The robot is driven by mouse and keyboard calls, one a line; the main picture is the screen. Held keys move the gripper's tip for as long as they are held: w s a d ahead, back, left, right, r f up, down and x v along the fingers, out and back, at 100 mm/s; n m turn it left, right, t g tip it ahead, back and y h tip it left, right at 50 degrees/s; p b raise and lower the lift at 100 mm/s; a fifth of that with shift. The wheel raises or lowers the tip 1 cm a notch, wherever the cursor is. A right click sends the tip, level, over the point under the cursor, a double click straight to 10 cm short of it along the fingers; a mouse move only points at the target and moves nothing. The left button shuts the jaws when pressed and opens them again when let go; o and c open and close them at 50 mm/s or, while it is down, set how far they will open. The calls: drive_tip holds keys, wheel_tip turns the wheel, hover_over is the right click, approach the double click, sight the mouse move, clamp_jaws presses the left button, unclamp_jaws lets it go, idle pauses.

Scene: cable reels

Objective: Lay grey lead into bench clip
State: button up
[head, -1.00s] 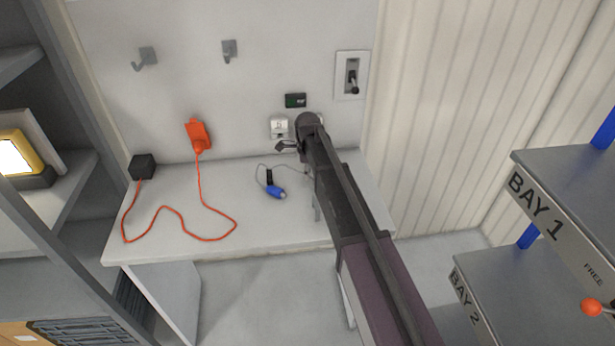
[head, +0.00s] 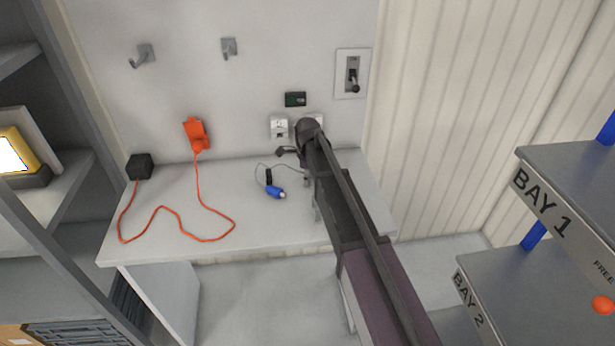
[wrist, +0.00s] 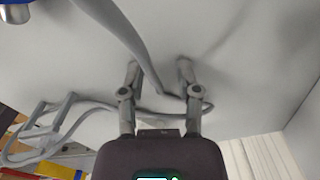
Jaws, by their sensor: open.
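The grey lead (head: 262,168) lies in a loop on the bench (head: 180,225), with a blue plug (head: 275,192) at one end. A small dark piece (head: 269,176) stands beside the loop; I cannot tell whether it is a clip. In the wrist view, the lead (wrist: 135,45) runs down between the fingers of my gripper (wrist: 157,68) and bends away behind them. My gripper is open, with its fingers on either side of the lead. A grey two-pronged bracket (wrist: 45,115), possibly the bench clip, is left of the fingers.
An orange cable (head: 165,208) runs over the bench's left side from a black box (head: 139,167) to an orange plug (head: 196,133) on the wall. A shelf rack (head: 45,215) stands left. Bay shelves (head: 565,165) stand right. The front middle of the bench is clear.

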clamp_jaws()
drive_tip(key=shift+r, duration=0.1)
idle(0.3)
drive_tip(key=shift+r+p, duration=2.95)
drive_tip(key=shift+p, duration=0.1)
drive_tip(key=shift+a+f, duration=0.1)
drive_tip(key=shift+a, duration=0.05)
drive_tip(key=shift+n, duration=0.9)
drive_tip(key=shift+s+a+f+b, duration=0.35)
drive_tip(key=shift+a+f+b, duration=0.15)
drive_tip(key=shift+a, duration=2.15)
drive_tip(key=shift+s+a+f+b, duration=0.35)
drive_tip(key=shift+a+f+b, duration=0.1)
drive_tip(key=shift+a, duration=2.25)
drive_tip(key=shift+s+a+f+b, duration=0.4)
drive_tip(key=shift+a+b, duration=0.1)
drive_tip(key=shift+a, duration=2.15)
drive_tip(key=shift+n, duration=0.3)
drive_tip(key=shift+f+n, duration=0.1)
drive_tip(key=shift+n, duration=0.5)
